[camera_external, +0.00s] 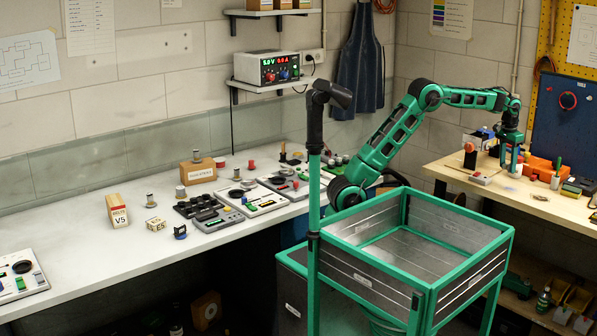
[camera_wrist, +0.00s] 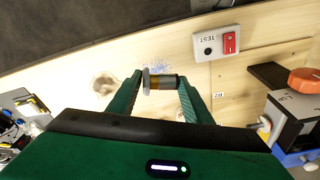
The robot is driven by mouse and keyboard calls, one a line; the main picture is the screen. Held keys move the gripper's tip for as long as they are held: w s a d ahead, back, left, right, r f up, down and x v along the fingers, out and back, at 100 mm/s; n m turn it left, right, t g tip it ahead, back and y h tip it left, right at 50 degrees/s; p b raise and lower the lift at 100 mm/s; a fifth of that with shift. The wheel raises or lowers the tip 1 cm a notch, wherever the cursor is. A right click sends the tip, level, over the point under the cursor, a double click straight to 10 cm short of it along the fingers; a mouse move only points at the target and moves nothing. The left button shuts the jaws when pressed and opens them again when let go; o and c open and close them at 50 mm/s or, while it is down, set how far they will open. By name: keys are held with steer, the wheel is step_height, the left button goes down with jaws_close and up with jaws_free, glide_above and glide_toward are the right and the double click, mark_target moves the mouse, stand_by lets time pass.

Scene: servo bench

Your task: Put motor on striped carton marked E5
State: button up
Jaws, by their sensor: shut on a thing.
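My gripper (camera_wrist: 160,84) is shut on a small cylindrical motor (camera_wrist: 162,82), grey with a brownish band and a pale disc at its left end. The fingers press its two ends, and it lies sideways in the wrist view, close above the wooden bench. In the external view my gripper (camera_external: 513,168) is low over the right bench; the motor there is too small to make out well. The carton marked E5 (camera_external: 156,224) is a small pale box with yellowish edges on the white bench at left, far from my gripper.
A small cylinder (camera_external: 150,200) stands behind. Black trays (camera_external: 195,206) lie nearby. A TEST switch box (camera_wrist: 216,43) lies near my gripper.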

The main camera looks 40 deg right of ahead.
glide_above(519, 192)
step_height(519, 192, down, 4)
steer(key=shift+w, duration=0.15)
steer(key=shift+f, duration=1.95)
steer(key=o, duration=1.2)
steer(key=shift+f, duration=0.15)
steer(key=r, duration=0.4)
steer(key=a+r, duration=0.1)
steer(key=r, duration=0.7)
steer(key=shift+w+a+r, duration=0.1)
steer(key=shift+w+a, duration=0.1)
steer(key=shift+w, duration=0.1)
